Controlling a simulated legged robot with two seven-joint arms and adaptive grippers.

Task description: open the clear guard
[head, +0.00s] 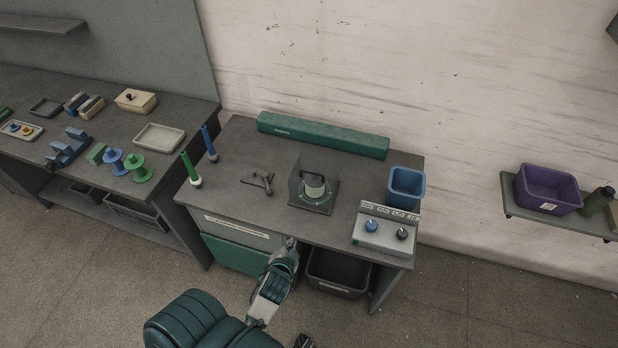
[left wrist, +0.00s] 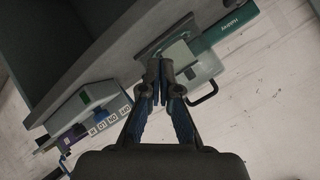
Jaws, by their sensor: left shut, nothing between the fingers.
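The clear guard (head: 301,176) is a see-through cover on a dark base plate, in the middle of the bench, and it looks closed. A pale cone and a dark handle-like loop show at it. In the left wrist view the clear guard (left wrist: 206,68) is just beyond the fingers, with a black handle (left wrist: 207,94) on its side. My left gripper (head: 291,242) is shut and empty at the bench's front edge, apart from the guard. Its fingers (left wrist: 160,66) are together in the left wrist view and hide part of the guard.
A green bar (head: 322,135) runs behind the guard. A control box with knobs (head: 384,236) and a blue bin (head: 406,186) stand right of it. A small dark tool (head: 263,181) and blue and green posts (head: 190,168) are left. A dark crate (head: 337,272) is underneath.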

